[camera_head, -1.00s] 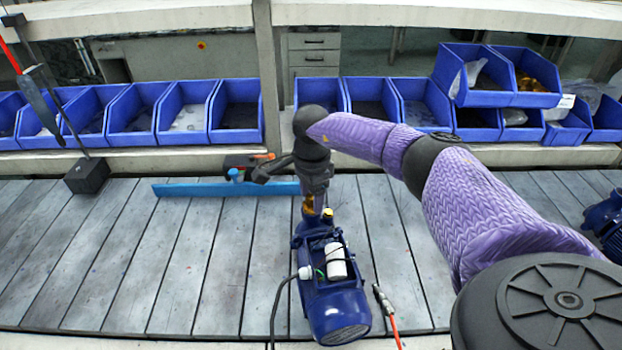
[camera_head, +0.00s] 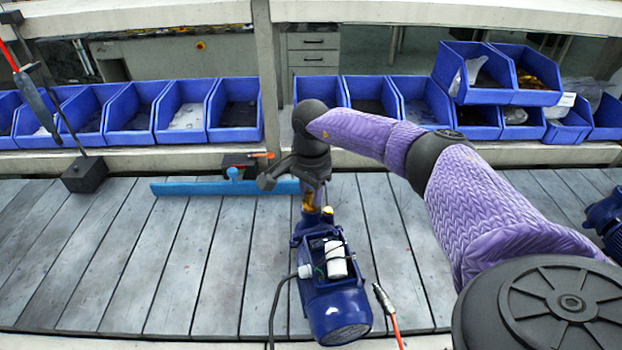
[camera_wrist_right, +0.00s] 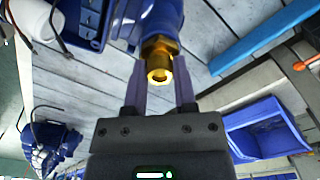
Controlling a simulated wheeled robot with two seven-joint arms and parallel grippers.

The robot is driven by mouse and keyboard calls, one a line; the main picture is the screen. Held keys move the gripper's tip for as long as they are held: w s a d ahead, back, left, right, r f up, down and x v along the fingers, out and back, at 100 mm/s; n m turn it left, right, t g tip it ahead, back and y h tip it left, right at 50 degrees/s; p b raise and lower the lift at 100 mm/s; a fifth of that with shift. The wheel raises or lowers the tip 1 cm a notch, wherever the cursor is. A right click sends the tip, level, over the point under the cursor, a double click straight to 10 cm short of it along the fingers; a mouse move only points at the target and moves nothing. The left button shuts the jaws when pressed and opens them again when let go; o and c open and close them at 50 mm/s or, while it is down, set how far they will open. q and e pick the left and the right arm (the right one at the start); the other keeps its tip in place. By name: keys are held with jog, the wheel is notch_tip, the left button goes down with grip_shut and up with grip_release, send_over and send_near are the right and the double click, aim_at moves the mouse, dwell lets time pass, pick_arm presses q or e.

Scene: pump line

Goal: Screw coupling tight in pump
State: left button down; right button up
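The blue pump (camera_head: 335,290) lies on the slatted bench below my right gripper. A brass coupling (camera_head: 308,202) sits at its far end; it also shows in the right wrist view (camera_wrist_right: 159,66), seated at the blue pump body. My right gripper (camera_head: 312,196) points down over the coupling. In the right wrist view its two fingers (camera_wrist_right: 160,88) stand on either side of the brass coupling. I cannot tell whether they press on it. My left gripper is not in view.
A blue bar (camera_head: 215,188) lies behind the pump, near my right gripper. Blue bins (camera_head: 236,112) line the back. A red-hosed tool (camera_head: 385,303) lies right of the pump. Another blue pump (camera_head: 606,215) is at the right edge.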

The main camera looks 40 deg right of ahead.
grip_shut()
jog(key=shift+r+m+p, duration=0.2)
jog(key=shift+m+p, duration=0.45)
jog(key=shift+m, duration=0.55)
jog(key=shift+f+m, duration=0.1)
jog(key=shift+m, duration=0.4)
jog(key=shift+f, duration=0.1)
